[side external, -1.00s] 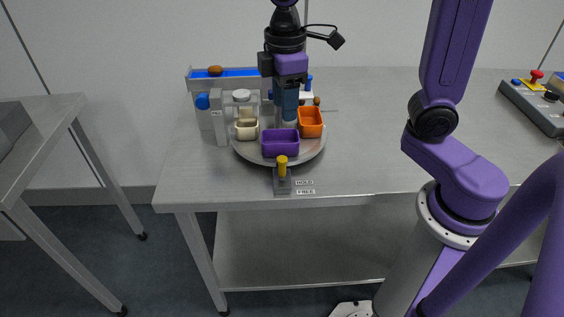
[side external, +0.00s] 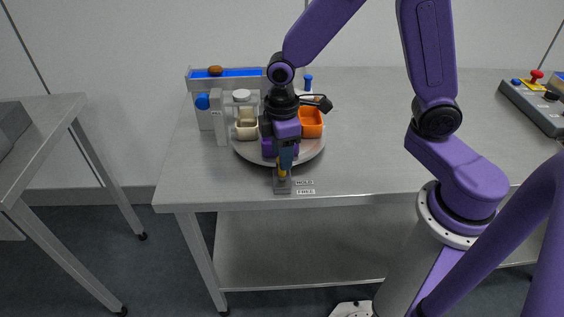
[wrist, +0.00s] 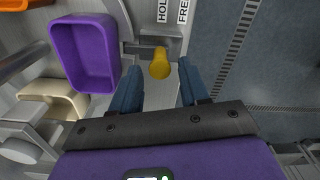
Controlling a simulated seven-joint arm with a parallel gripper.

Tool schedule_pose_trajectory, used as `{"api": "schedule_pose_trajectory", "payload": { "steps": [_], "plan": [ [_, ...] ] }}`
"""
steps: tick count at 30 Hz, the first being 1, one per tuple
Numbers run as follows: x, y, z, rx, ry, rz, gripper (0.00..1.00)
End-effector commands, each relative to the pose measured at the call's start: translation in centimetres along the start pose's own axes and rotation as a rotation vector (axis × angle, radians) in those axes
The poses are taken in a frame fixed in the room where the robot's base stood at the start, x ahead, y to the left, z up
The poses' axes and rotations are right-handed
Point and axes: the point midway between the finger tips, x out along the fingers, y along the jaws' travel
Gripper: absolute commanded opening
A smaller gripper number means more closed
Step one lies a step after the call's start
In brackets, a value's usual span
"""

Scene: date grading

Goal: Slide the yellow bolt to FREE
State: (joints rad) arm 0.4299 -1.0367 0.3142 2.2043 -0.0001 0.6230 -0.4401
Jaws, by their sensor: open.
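The yellow bolt (wrist: 159,64) stands up from a small grey slide plate (wrist: 146,46) at the table's front edge. In the side view the bolt (side external: 282,170) is mostly hidden behind my gripper. HOLD (side external: 305,183) and FREE (side external: 306,191) labels lie to the right of the plate, FREE nearer the front edge. In the wrist view the bolt is on the HOLD (wrist: 162,11) side, and FREE (wrist: 184,11) is to its right. My gripper (wrist: 160,92) is open, its blue fingers on either side of the bolt's line. I cannot tell whether they touch it.
A round turntable (side external: 240,150) behind the bolt carries a purple bin (wrist: 84,52), a cream bin (side external: 246,130) and an orange bin (side external: 311,122). A conveyor with a blue belt (side external: 240,73) bears a brown date (side external: 215,71).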

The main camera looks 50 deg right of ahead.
Motion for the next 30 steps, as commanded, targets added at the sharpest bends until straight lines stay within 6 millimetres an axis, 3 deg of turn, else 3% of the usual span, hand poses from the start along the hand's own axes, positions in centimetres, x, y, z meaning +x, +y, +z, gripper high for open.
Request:
{"api": "schedule_pose_trajectory", "payload": {
  "steps": [3,9,20,21,24,25,30],
  "plan": [
    [1.7,0.0,0.1,0.001,-0.004,-0.002,0.45],
    [3.3,0.0,0.1,0.001,-0.002,-0.001,0.45],
    [3.7,0.0,0.0,0.0,0.0,0.0,0.45],
    [3.7,0.0,0.0,0.0,0.0,0.0,0.38],
    [3.7,0.0,0.0,0.0,0.0,0.0,0.06],
    [3.7,0.0,0.0,0.0,0.0,0.0,0.0],
    [3.6,-0.1,0.0,-0.001,0.0,0.0,0.0]
  ]
}}
